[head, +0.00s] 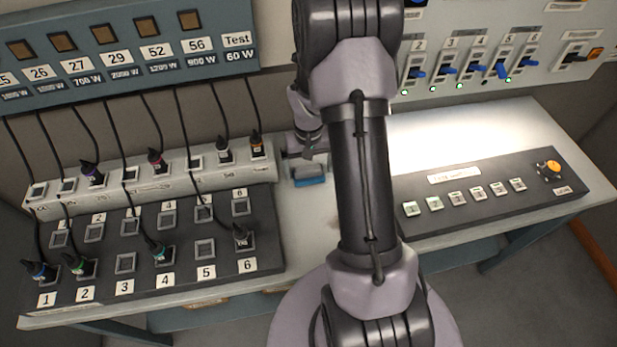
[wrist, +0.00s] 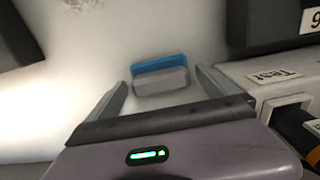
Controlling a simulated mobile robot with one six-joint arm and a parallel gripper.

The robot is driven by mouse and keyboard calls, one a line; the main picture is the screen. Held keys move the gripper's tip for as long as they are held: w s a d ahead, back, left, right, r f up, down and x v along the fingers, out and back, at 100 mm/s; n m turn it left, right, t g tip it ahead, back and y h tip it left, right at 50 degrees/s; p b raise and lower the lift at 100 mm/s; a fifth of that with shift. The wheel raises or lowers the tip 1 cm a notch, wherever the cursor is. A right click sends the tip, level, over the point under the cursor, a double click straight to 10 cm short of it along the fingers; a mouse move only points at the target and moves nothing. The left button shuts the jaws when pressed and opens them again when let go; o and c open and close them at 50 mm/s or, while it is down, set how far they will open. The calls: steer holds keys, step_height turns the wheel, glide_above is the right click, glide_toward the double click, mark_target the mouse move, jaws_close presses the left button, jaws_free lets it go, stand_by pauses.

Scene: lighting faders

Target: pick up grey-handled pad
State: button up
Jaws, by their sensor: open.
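The pad, a small blue block with a grey handle (wrist: 160,83), lies on the pale desk top. In the head view its blue part (head: 311,182) shows just below my gripper (head: 306,158), and the rest is mostly hidden. In the wrist view my gripper (wrist: 161,80) is open, with one finger on each side of the grey handle and a gap on both sides. The fingers do not appear to touch it. I cannot tell the height of the fingertips over the desk.
A dark socket panel (head: 145,283) and a pale strip with plugged cables (head: 140,187) stand to the left. A dark button console (head: 480,200) lies to the right. Blue-lever switches (head: 480,68) are on the back wall. The desk between panel and console is mostly clear.

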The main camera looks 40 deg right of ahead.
mark_target(309, 168)
steer(key=shift+f, duration=0.1)
steer(key=shift+c, duration=1.3)
steer(key=c, duration=1.2)
step_height(309, 168, up, 10)
steer(key=p, duration=0.4)
